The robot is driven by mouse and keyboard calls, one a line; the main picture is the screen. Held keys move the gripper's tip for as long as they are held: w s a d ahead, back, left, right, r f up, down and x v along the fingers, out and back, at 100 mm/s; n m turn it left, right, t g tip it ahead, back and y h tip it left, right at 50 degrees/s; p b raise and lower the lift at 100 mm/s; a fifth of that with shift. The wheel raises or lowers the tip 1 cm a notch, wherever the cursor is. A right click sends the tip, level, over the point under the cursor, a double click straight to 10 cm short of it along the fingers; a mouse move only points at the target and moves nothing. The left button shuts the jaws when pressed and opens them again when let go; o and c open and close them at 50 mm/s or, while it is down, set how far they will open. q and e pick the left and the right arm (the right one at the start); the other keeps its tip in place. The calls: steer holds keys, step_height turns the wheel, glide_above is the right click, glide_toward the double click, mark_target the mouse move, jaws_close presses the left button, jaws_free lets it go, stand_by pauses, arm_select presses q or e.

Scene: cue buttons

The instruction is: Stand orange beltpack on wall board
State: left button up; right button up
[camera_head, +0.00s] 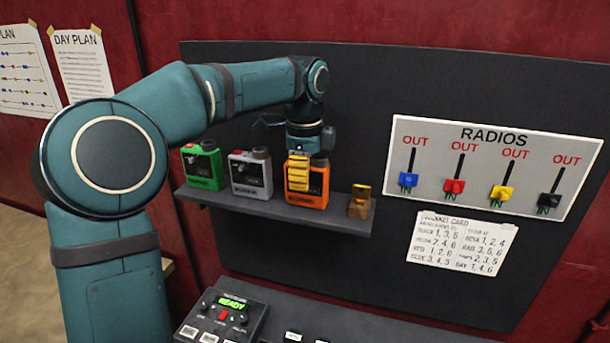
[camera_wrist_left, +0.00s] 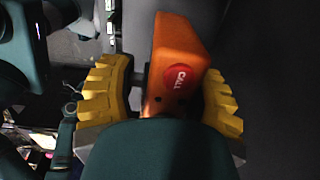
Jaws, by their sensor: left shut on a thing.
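The orange beltpack (camera_head: 318,186) is at the right part of a dark shelf (camera_head: 270,207) on the black wall board (camera_head: 380,80). It looks upright, with its base at shelf level; I cannot tell whether it touches the shelf. My left gripper (camera_head: 299,172) comes down from above, its yellow fingers in front of the beltpack. In the left wrist view the orange beltpack (camera_wrist_left: 178,50) with a red CALL button sits between the yellow fingers (camera_wrist_left: 160,100), which are shut on it. My right gripper is not in view.
A green beltpack (camera_head: 203,168) and a grey one (camera_head: 248,176) stand left of the orange one. A RADIOS panel (camera_head: 480,185) and a white card (camera_head: 458,243) are further right. A console (camera_head: 225,318) reading READY is below.

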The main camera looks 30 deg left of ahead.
arm_select(q)
steer(key=o, duration=1.3)
steer(key=shift+o, duration=0.2)
step_height(320, 180, up, 11)
steer(key=shift+s+d+f+p, duration=0.1)
steer(key=shift+s+p, duration=0.05)
steer(key=shift+p, duration=0.6)
steer(key=shift+r, duration=0.6)
steer(key=shift+s, duration=0.1)
